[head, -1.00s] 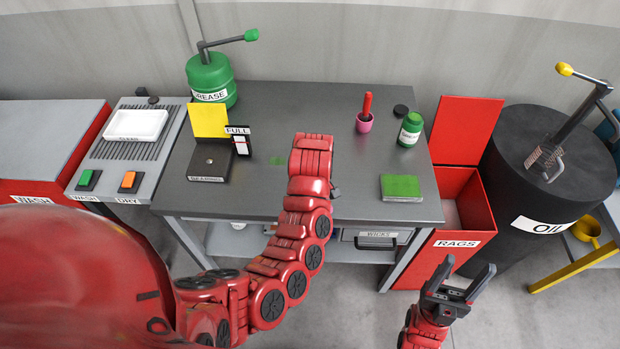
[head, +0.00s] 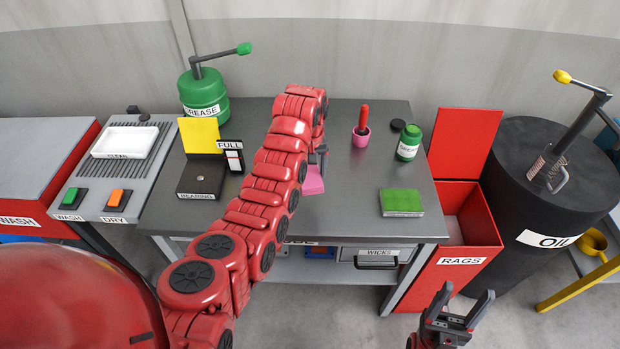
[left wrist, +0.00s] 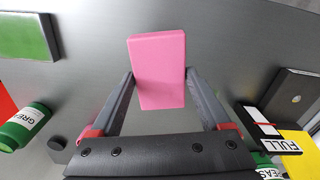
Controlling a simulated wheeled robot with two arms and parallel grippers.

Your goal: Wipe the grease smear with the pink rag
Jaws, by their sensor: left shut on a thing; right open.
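The pink rag (left wrist: 157,62) is a flat pink block between the fingers of my left gripper (left wrist: 158,78), which is shut on it. In the head view the rag (head: 313,180) shows just right of my left arm, over the middle of the grey table (head: 340,220). I cannot tell whether it touches the table top. My left gripper (head: 318,163) is mostly hidden behind its own arm there. The grease smear is not visible now; my left arm covers that part of the table. My right gripper (head: 467,300) is open and empty, in front of the rags bin.
The red rags bin (head: 480,232) is open.

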